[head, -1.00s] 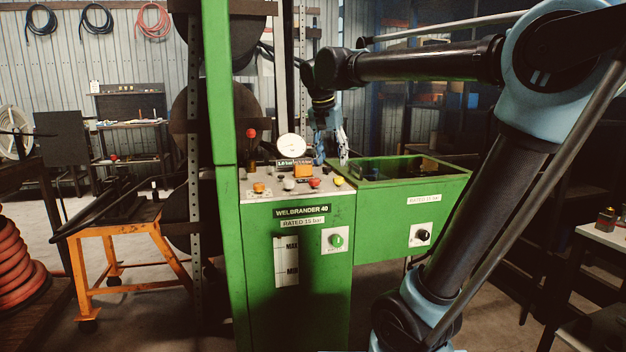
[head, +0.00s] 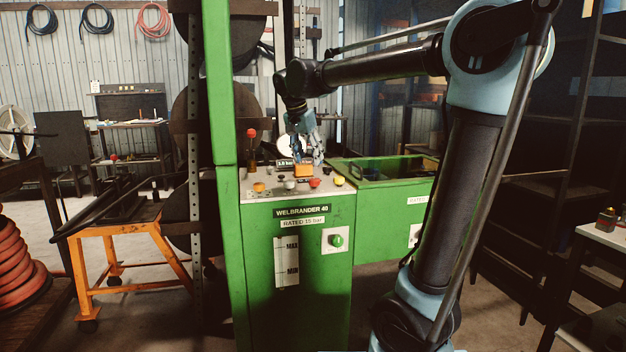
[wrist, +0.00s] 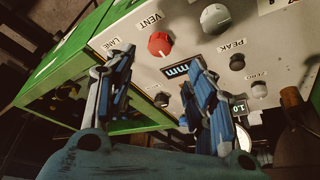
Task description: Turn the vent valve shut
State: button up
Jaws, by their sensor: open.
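The vent valve is the red knob (wrist: 160,44) under the label VENT in the wrist view, on the light panel of the green machine. In the head view a red knob (head: 314,183) sits on the panel's front row, between a grey knob and a yellow knob. My gripper (wrist: 160,85) is open and empty in the wrist view, its two blue fingers spread below the red knob with a gap to it. In the head view my gripper (head: 308,160) hangs over the back of the panel, in front of the gauge. The knob's exact angle is hard to tell.
A grey knob (wrist: 215,17) sits close beside the red one, with a small display (wrist: 181,68) between the fingers.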

aim_at(314, 179)
jog(key=x, duration=0.9)
jog(key=shift+w+f, duration=0.1)
jog(key=shift+f, duration=0.05)
jog(key=shift+c, duration=0.5)
jog(key=c, duration=0.9)
